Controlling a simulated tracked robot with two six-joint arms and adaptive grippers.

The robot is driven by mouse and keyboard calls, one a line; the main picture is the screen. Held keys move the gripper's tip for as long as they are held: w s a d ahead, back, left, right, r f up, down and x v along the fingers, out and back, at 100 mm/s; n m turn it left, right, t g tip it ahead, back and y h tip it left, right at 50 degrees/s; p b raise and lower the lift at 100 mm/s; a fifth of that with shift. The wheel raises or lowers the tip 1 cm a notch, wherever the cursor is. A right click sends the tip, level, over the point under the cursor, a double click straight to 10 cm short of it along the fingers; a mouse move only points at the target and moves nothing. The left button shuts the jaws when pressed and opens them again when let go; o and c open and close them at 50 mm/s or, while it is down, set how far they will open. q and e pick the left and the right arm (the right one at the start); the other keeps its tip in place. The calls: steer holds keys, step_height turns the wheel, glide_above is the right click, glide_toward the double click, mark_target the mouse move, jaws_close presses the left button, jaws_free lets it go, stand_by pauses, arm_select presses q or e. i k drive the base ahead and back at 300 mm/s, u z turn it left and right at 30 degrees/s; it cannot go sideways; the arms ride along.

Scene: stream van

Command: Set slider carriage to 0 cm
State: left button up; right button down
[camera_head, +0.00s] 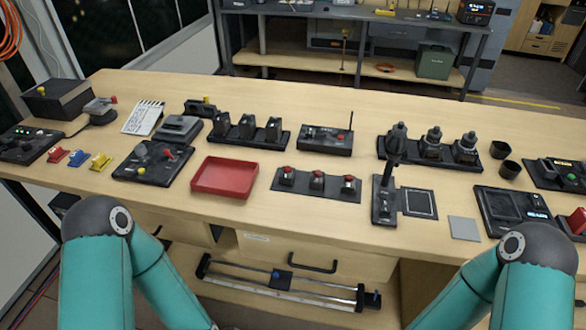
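A long slider rail (320,293) lies low in front of the table, below the drawers, running from left to right between dark end blocks. Its dark carriage (281,280) sits on the rail, a little left of the middle. A small blue part shows at the carriage's top, and another blue part shows by the right end block. No scale can be read on the rail. Both my teal arms reach down out of the bottom of the picture, one on each side of the rail. Neither gripper shows, so their relation to the carriage is hidden.
The wooden table (330,230) above the rail carries a red tray (224,177), a panel with red buttons (317,183) and several control boxes. A drawer with a dark handle (305,264) is just above the rail. Shelving stands behind the table.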

mark_target(281, 280)
steer(key=u, duration=0.55)
steer(key=k, duration=1.25)
steer(key=u, duration=0.85)
steer(key=i, duration=1.7)
steer(key=z, duration=0.6)
